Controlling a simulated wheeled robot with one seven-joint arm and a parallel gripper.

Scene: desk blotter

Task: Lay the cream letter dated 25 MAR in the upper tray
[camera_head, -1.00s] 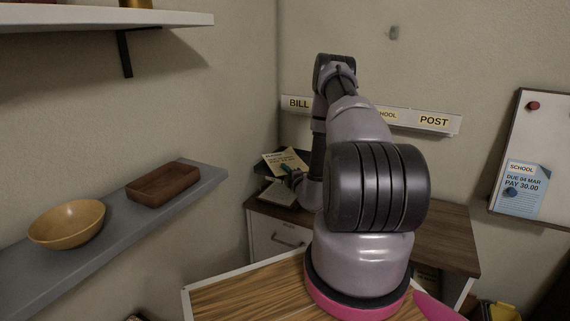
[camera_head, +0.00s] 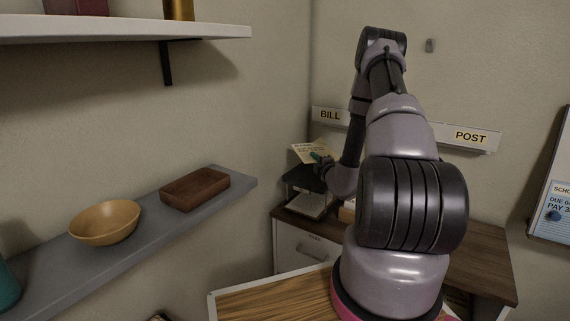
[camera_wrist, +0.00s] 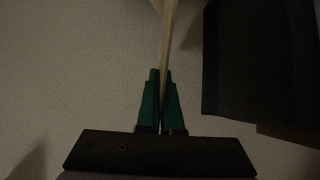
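My gripper (camera_wrist: 161,76) has green fingers shut on a thin cream sheet (camera_wrist: 167,38), seen edge-on in the wrist view. In the head view the cream letter (camera_head: 312,148) is held up at the gripper (camera_head: 320,157), above the black upper tray (camera_head: 302,179). Its date is too small to read. In the wrist view a dark tray (camera_wrist: 260,65) lies to the right of the sheet, apart from the fingers. My arm hides part of the tray stack in the head view.
Papers (camera_head: 308,206) lie in the lower level under the upper tray. The stack stands on a wooden-topped desk (camera_head: 480,255) against the wall, below a rail with BILL (camera_head: 330,115) and POST (camera_head: 471,136) labels. A grey shelf (camera_head: 145,222) holds a bowl and a brown tray.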

